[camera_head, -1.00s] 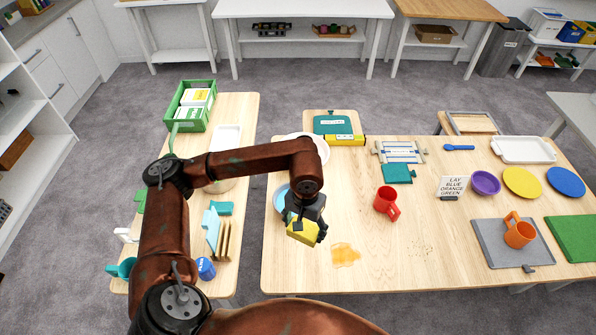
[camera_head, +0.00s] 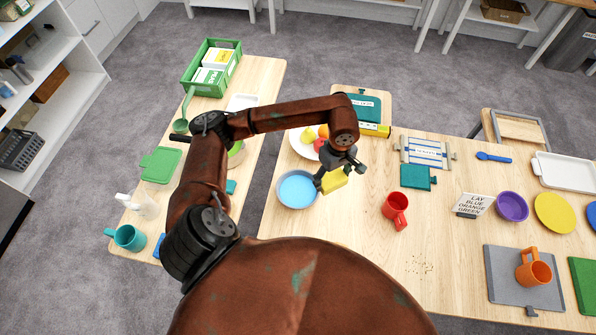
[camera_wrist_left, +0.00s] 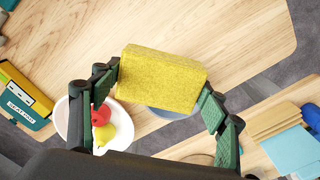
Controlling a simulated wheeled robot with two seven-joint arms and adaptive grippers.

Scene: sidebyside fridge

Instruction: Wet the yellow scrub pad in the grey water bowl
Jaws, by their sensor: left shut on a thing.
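The yellow scrub pad (camera_head: 335,180) is held in my left gripper (camera_head: 329,178), just right of the water bowl in the head view. In the left wrist view the pad (camera_wrist_left: 162,78) sits between both fingers, which press on its two ends. The water bowl (camera_head: 283,201), grey-rimmed with light blue inside, stands at the table's left edge. In the wrist view only a strip of the bowl (camera_wrist_left: 168,113) shows behind the pad. The pad is apart from the bowl in the head view; its exact height is hard to tell. My right gripper is not in view.
A white plate (camera_head: 297,146) with fruit lies just behind the bowl. A red mug (camera_head: 395,210) and a teal pad (camera_head: 416,176) are to the right. Small crumbs (camera_head: 421,265) lie near the front. A gap separates this table from the left one.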

